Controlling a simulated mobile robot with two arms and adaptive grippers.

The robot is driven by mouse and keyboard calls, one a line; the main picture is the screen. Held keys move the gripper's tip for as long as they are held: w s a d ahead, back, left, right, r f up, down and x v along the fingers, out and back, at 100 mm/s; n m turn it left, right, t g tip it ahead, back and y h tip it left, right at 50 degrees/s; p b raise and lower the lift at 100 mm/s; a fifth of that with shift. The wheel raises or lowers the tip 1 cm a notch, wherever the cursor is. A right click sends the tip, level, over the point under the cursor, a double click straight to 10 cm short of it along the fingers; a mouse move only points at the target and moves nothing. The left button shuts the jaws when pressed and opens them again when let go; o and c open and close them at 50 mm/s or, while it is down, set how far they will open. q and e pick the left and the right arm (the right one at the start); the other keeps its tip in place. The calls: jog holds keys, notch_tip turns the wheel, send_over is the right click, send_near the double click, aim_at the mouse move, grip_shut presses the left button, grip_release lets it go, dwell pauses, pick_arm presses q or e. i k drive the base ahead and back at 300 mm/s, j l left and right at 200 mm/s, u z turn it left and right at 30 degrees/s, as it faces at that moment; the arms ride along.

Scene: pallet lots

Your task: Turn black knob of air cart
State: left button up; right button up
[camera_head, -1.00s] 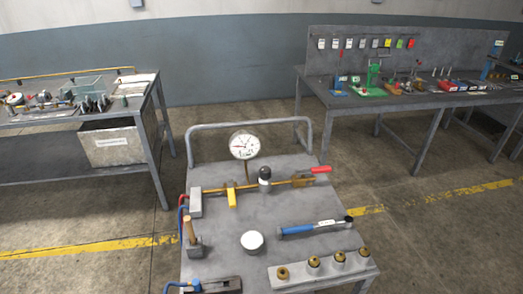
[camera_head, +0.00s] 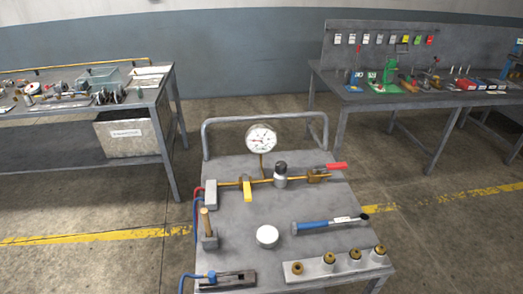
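The air cart (camera_head: 248,237) stands in front of me, a grey metal cart with a push handle at its far side. A black knob (camera_head: 281,167) sits on a silver body on the brass pipe across the cart top. A round pressure gauge (camera_head: 261,138) rises behind the pipe. A yellow lever (camera_head: 247,190) is left of the knob, and a red-handled valve (camera_head: 336,166) is right of it. Neither of my grippers is in view.
On the cart top lie a blue torque wrench (camera_head: 318,226), a white round cap (camera_head: 267,236), a wooden-handled hammer (camera_head: 207,228) and a block with brass fittings (camera_head: 333,265). Workbenches stand at left (camera_head: 150,97) and right (camera_head: 443,98). Floor between them is clear.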

aim_at(280, 166)
jog(key=l+u, duration=0.75)
jog(key=i, duration=0.05)
